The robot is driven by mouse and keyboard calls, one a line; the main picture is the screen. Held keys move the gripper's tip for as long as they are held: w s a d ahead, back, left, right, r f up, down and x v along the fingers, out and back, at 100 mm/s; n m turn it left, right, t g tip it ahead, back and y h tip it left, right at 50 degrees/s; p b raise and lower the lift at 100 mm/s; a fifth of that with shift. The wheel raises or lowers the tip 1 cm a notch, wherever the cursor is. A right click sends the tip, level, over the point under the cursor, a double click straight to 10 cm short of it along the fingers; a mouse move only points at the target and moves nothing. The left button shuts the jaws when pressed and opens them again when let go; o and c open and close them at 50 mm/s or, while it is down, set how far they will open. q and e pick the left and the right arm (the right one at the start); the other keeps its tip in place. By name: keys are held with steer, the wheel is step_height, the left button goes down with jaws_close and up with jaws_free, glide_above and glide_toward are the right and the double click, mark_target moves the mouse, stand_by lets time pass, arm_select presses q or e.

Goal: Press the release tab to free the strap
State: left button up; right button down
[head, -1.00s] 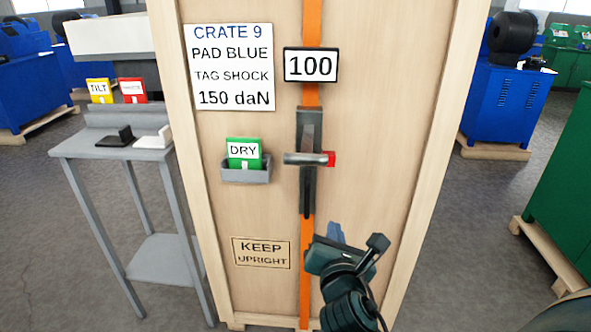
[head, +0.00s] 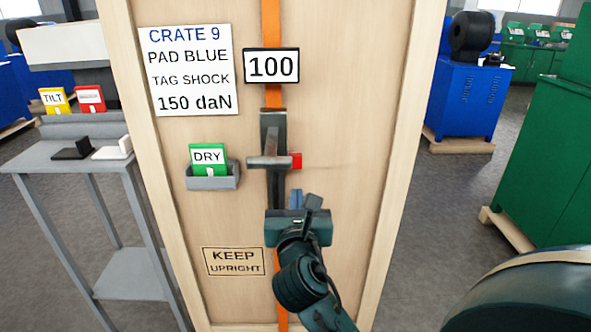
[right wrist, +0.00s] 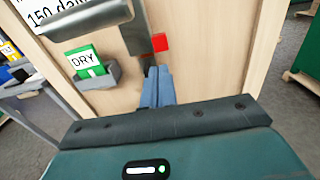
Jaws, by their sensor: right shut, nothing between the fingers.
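The orange strap (head: 271,25) runs down the front of the wooden crate (head: 345,120). A grey metal tensioner (head: 272,128) with a crossbar handle (head: 270,162) sits on it. The red release tab (head: 296,161) is at the right end of the handle; it also shows in the right wrist view (right wrist: 160,42). My right gripper (head: 297,198) is shut and empty just below the tab. Its blue fingers (right wrist: 157,78) point up toward the tab, with a small gap between in the right wrist view. My left gripper is not in view.
A display reading 100 (head: 271,66) is above the tensioner. A grey holder (head: 212,180) with a green DRY card (head: 208,160) is left of it. A grey side table (head: 60,158) with small black and white blocks stands at left. Green and blue machines stand at right.

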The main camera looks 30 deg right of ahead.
mark_target(296, 161)
steer(key=x, duration=1.1)
steer(key=shift+w, duration=0.2)
steer(key=shift+w+d+r+p, duration=0.25)
steer(key=shift+w+p, duration=0.1)
steer(key=shift+p, duration=0.3)
steer(key=shift+w+d+f+p, duration=0.1)
steer(key=shift+w+d+p, duration=0.15)
steer(key=shift+w+p, duration=0.1)
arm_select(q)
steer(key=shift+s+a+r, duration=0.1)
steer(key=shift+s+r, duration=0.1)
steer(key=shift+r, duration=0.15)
